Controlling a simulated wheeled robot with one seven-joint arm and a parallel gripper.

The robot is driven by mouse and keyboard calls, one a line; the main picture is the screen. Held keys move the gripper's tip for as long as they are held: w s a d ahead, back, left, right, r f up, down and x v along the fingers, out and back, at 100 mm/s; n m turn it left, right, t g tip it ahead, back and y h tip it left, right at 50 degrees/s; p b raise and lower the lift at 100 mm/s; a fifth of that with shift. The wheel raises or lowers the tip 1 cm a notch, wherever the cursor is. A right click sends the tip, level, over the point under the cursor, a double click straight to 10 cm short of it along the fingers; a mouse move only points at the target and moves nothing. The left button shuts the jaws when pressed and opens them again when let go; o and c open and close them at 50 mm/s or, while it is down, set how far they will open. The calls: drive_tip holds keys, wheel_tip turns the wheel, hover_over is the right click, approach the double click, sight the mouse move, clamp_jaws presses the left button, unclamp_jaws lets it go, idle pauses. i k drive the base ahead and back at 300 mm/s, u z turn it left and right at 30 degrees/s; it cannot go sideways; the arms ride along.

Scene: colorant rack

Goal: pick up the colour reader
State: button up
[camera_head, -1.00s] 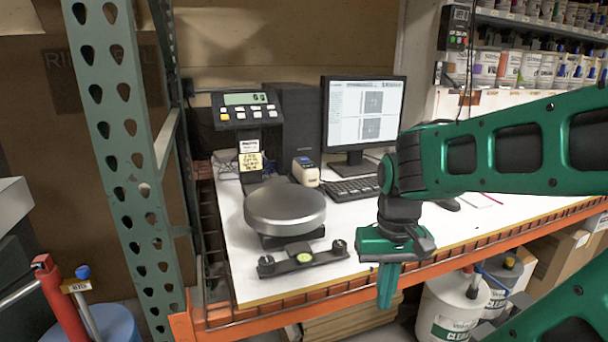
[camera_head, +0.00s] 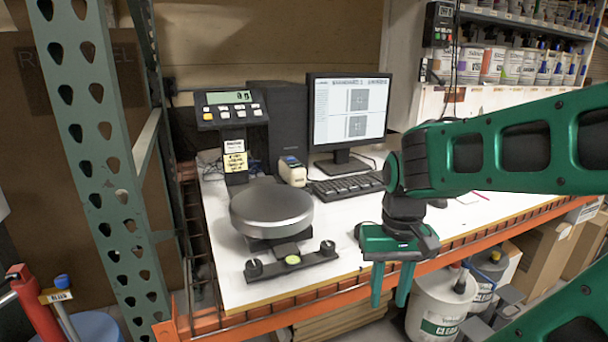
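The small cream-and-dark device (camera_head: 293,171), which looks like the colour reader, stands on the white bench top (camera_head: 325,222). It is left of the keyboard, in front of the black computer tower and behind the scale. My gripper (camera_head: 389,301) points down at the bench's front edge, to the right of and nearer than the device, well apart from it. Its two green fingers are spread with a gap between them and nothing in it.
A scale with a round metal pan (camera_head: 271,207) and front bar stands at the front left. Its display (camera_head: 229,108) rises behind it. The monitor (camera_head: 347,112) and keyboard (camera_head: 347,187) are at the back. A perforated green post (camera_head: 100,170) stands left.

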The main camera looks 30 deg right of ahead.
sight(294, 174)
drive_tip(key=z, duration=3.15)
drive_tip(key=k, duration=0.75)
drive_tip(key=u, duration=1.6)
drive_tip(key=i, duration=1)
